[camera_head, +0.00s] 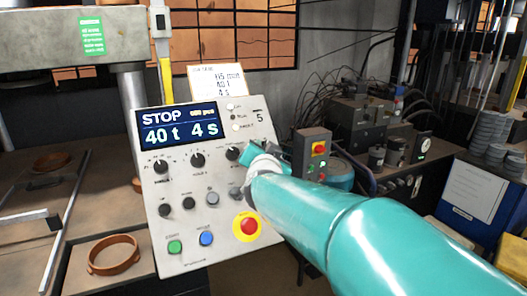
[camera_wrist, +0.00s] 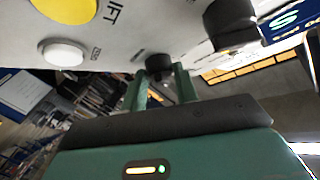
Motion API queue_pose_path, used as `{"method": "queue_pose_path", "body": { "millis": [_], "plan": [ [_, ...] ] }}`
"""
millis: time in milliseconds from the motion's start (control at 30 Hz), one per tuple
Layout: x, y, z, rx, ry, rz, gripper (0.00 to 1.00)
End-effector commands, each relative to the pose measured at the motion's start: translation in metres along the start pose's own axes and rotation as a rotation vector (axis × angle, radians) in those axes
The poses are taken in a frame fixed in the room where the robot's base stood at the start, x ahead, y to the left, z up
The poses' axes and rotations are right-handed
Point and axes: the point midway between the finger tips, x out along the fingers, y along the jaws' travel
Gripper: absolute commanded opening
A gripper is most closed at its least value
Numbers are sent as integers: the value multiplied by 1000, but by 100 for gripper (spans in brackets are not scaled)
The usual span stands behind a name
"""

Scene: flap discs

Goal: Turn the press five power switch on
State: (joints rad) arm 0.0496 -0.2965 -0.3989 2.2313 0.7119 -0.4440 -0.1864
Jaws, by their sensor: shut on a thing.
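The grey press control panel (camera_head: 205,180) stands tilted in the middle of the head view, marked 5 at its top right. Its screen (camera_head: 178,127) reads STOP, 40 t, 4 s. My gripper (camera_wrist: 160,88) is at the panel's right side, with its fingers either side of a small black knob (camera_wrist: 158,65), shut on it. In the head view my gripper (camera_head: 262,160) hides this knob, and I cannot read its label or tell whether it is the power switch.
A red stop button on a yellow base (camera_head: 247,227) is below my gripper. Green (camera_head: 175,247) and blue (camera_head: 206,238) buttons and several black knobs are on the panel. A small grey box with a red button (camera_head: 312,152) stands just right of the gripper. A brown ring (camera_head: 113,255) lies at left.

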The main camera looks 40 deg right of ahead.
Motion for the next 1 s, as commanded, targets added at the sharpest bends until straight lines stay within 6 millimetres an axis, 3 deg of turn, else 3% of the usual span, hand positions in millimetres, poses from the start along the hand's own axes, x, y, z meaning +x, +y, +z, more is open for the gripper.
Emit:
{"method": "queue_pose_path", "body": {
  "millis": [467, 500, 600, 1000],
  "plan": [
    [0, 0, -1, 12, 2, 9, 7],
    [0, 0, -1, 12, 2, 9, 34],
    [0, 0, -1, 11, 2, 9, 51],
    [-6, 0, -1, 12, 3, 8, 51]
  ]
}}
